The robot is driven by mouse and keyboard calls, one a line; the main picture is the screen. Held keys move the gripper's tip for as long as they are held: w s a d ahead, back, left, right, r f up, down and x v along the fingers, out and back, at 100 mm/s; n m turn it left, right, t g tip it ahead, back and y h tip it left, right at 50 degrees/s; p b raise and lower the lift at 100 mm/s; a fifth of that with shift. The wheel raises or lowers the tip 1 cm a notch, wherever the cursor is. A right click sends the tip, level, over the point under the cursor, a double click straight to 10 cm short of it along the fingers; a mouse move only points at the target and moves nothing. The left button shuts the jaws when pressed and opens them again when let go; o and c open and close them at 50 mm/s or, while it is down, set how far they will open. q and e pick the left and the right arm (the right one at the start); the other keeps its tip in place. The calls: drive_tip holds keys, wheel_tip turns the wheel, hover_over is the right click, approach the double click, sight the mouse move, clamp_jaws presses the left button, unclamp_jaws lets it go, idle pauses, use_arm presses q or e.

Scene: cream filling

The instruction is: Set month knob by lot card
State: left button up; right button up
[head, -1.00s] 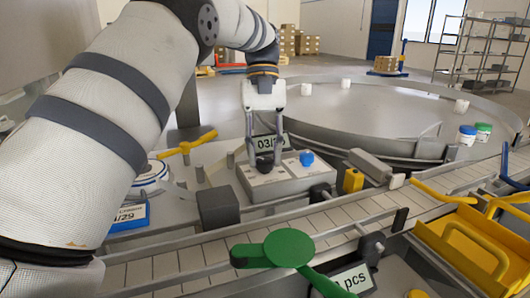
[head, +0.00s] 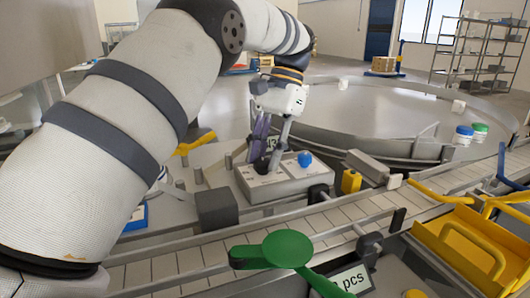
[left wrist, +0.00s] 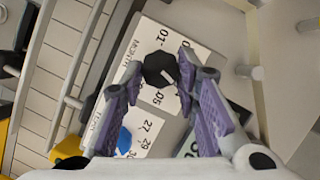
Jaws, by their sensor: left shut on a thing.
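The control box (head: 290,182) stands beyond the conveyor in the head view. Its black month knob (left wrist: 158,68) sits among printed numbers such as 01 and 05 in the left wrist view. My left gripper (head: 266,166) points down over the box, tilted, with its fingers shut on the black knob. Its purple-padded fingers (left wrist: 160,82) show on both sides of the knob. A blue knob (head: 305,158) is beside it, near 27 to 30 (left wrist: 124,140). The date display behind is mostly hidden by the gripper. The blue lot card holder (head: 133,217) is mostly behind my arm. My right gripper is out of view.
The conveyor (head: 330,219) crosses in front, with a dark block (head: 216,209) and a green paddle (head: 285,250) nearby. A yellow tray (head: 470,245) is at right. A round turntable (head: 390,115) with white jars lies behind.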

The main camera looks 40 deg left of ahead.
use_arm(q)
drive_tip(key=shift+f+m, duration=0.1)
drive_tip(key=shift+m, duration=0.3)
drive_tip(key=o, duration=1.2)
drive_tip(key=shift+c, duration=0.2)
